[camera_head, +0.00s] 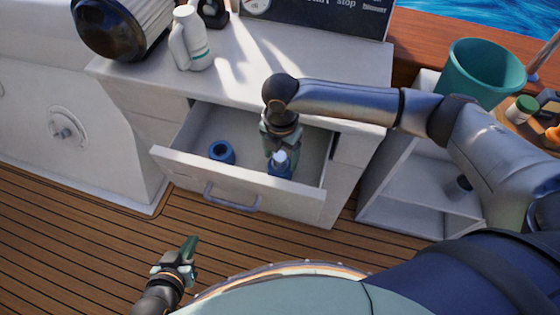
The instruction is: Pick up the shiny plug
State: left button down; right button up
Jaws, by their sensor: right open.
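The shiny plug (280,157) is a small piece with a pale, bright top and a blue lower part, in the open white drawer (232,176), near its front wall. A second blue, round piece (222,151) with a dark centre lies to its left in the same drawer. My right gripper (279,148) points down into the drawer, right at the shiny plug, and is open. It partly hides the plug, and I cannot tell whether the fingers touch it. My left gripper (188,250) is low over the deck, away from the drawer; its finger gap is unclear.
A white bottle (190,42) and a dark-ended cylinder (112,28) stand on the white counter (318,60) above the drawer. An open shelf (415,190) and a green bucket (482,72) are to the right. The wooden deck (90,235) in front is clear.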

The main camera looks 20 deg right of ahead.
jog(key=shift+c, duration=0.3)
grip_shut()
dwell(0.3)
